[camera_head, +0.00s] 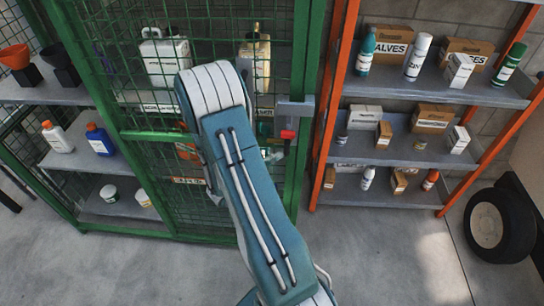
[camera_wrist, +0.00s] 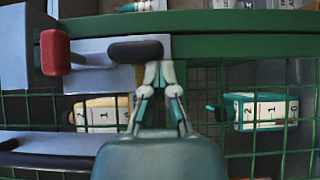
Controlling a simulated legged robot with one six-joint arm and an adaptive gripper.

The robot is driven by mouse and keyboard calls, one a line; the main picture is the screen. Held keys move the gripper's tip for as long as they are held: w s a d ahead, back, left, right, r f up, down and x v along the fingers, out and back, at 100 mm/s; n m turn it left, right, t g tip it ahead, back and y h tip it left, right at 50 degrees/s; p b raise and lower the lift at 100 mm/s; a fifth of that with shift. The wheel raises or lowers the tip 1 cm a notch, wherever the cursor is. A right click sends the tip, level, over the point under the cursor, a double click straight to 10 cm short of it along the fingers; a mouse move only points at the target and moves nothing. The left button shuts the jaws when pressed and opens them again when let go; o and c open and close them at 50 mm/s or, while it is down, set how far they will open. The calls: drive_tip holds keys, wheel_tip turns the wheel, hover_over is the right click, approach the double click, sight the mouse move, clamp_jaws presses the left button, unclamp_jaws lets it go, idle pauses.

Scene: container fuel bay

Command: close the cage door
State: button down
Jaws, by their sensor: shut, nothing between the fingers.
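The green mesh cage door (camera_head: 150,135) stands at the left in the head view, with mesh in front of shelves of bottles. A grey latch plate (camera_head: 296,108) with a red knob (camera_head: 288,134) sits at its right edge. In the wrist view the door's green edge bar (camera_wrist: 240,47) runs close alongside another green bar (camera_wrist: 240,20); whether it is fully flush I cannot tell. The red knob (camera_wrist: 55,52) is at the left, beside a dark rounded handle (camera_wrist: 136,50). My gripper (camera_wrist: 160,75) is shut and empty, its tips at the handle; contact is unclear. My arm hides it in the head view.
An orange-framed shelf (camera_head: 330,120) with boxes and bottles stands right of the cage. A tyre (camera_head: 490,225) leans at the far right. Bottles, including a yellow one (camera_wrist: 100,115) and a teal one (camera_wrist: 265,112), stand behind the mesh. Concrete floor (camera_head: 390,250) in front is clear.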

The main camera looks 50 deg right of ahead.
drive_tip(key=shift+s, duration=0.15)
drive_tip(key=w+a, duration=0.5)
drive_tip(key=a, duration=0.7)
drive_tip(key=shift+w+a, duration=0.1)
